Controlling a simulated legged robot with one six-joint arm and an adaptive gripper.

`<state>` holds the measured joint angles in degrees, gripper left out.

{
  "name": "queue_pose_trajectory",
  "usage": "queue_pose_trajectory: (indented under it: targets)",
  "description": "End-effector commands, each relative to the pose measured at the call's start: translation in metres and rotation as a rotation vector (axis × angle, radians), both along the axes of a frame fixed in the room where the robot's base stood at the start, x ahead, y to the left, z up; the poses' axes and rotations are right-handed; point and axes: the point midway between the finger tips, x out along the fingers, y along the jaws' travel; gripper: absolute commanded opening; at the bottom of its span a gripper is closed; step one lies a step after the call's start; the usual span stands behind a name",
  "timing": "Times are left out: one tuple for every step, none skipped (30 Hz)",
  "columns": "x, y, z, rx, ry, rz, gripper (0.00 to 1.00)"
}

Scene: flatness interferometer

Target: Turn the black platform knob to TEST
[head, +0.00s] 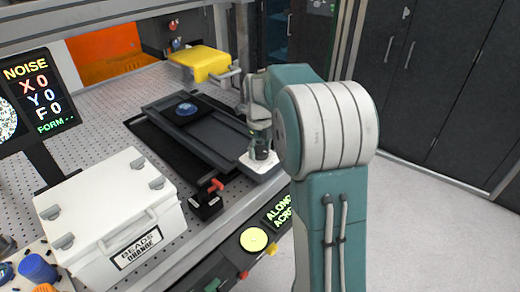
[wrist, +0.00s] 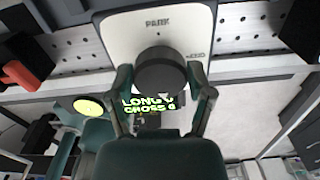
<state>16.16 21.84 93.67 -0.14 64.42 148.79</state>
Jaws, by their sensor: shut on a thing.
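The black platform knob (wrist: 160,75) sits on a white plate (wrist: 125,35) in the wrist view. The plate reads PARK above the knob, with a smaller mark at its right that is hard to read. My gripper (wrist: 161,88) is shut on the knob, one finger on each side of it. The knob's pointer is not clear, so I cannot tell its setting. In the head view my gripper (head: 262,148) reaches down onto the white plate (head: 250,164) at the end of the dark platform (head: 205,135); the gripper mostly hides the knob there.
A white box labelled BEADS ORANGE (head: 105,215) stands at the front left. A red-handled black clamp-like part (head: 208,198) is left of the plate. A yellow block (head: 205,62) stands at the back. A lit yellow disc (head: 254,239) and green-lettered display (head: 280,210) are at the front edge.

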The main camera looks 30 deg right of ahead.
Motion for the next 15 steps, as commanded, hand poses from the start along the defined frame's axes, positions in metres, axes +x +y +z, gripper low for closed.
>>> queue_pose_trajectory:
  targets:
    - [0.0013,0.0007,0.0014,0.001,-0.006,-0.001,0.2]
    - [0.0013,0.0006,0.0014,0.001,-0.006,-0.001,0.72]
    - [0.0012,0.0006,0.0013,0.0,-0.005,-0.001,0.9]
    - [0.0011,0.0006,0.0012,0.0,-0.005,-0.001,1.0]
    - [0.001,0.0006,0.0011,0.0,-0.004,0.0,1.0]
    - [0.0009,0.0005,0.0009,0.0,-0.004,0.0,1.0]
    - [0.0007,0.0004,0.0009,0.0,-0.003,0.0,1.0]
    - [0.0005,0.0004,0.001,0.0,-0.003,0.0,1.0]
    - [0.0003,0.0003,0.0009,0.0,-0.003,0.0,1.0]
    - [0.0003,0.0002,0.0008,0.0,-0.003,0.0,1.0]
    - [0.0002,0.0002,0.0008,0.001,-0.002,0.0,1.0]
    - [0.0001,0.0001,0.0007,0.001,-0.002,0.0,1.0]
    - [0.0,0.0001,0.0007,0.001,-0.002,0.0,1.0]
    - [0.0,0.0001,0.0006,0.001,-0.002,0.0,1.0]
    - [-0.0001,0.0001,0.0006,0.0,-0.001,0.0,1.0]
